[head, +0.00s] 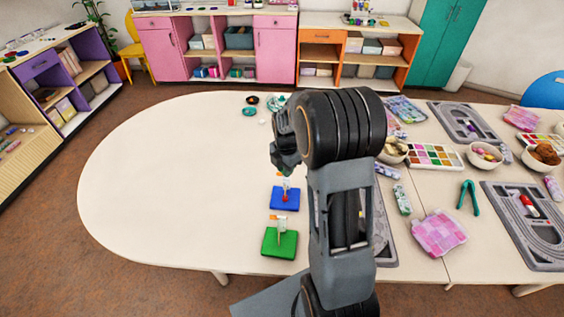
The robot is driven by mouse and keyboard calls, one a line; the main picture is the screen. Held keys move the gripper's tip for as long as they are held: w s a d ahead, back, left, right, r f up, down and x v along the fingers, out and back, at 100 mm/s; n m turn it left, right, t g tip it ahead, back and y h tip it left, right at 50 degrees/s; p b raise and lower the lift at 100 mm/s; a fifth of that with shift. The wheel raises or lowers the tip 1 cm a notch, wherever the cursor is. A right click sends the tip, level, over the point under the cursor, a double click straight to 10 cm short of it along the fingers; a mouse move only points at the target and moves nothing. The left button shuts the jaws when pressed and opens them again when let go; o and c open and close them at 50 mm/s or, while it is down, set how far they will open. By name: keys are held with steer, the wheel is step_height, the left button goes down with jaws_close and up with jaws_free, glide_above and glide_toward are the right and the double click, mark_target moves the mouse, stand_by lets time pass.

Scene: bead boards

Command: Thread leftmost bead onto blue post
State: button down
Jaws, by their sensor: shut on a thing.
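A blue board (276,206) lies on the white table, with a pale upright post (287,184) and a small red piece (285,198) low on it. A green board (271,251) with a similar pale post (282,230) lies nearer to me. My gripper (284,170) points down just above the blue board's post, at its top or very near it. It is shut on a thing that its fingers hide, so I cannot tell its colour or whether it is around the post.
Small ring-shaped pieces, one dark (252,100) and one teal (249,112), lie toward the far table edge. The table's left side is clear.

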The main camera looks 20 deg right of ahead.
steer(key=shift+s+f+b, duration=0.1)
steer(key=shift+f+b, duration=1.65)
steer(key=shift+f, duration=0.65)
steer(key=shift+d, duration=0.1)
steer(key=shift+f+b, duration=0.65)
steer(key=shift+f, duration=0.25)
steer(key=shift+f+b, duration=0.85)
steer(key=shift+f, duration=0.1)
steer(key=shift+r, duration=0.15)
steer(key=shift+r+p, duration=1.05)
steer(key=shift+r, duration=0.05)
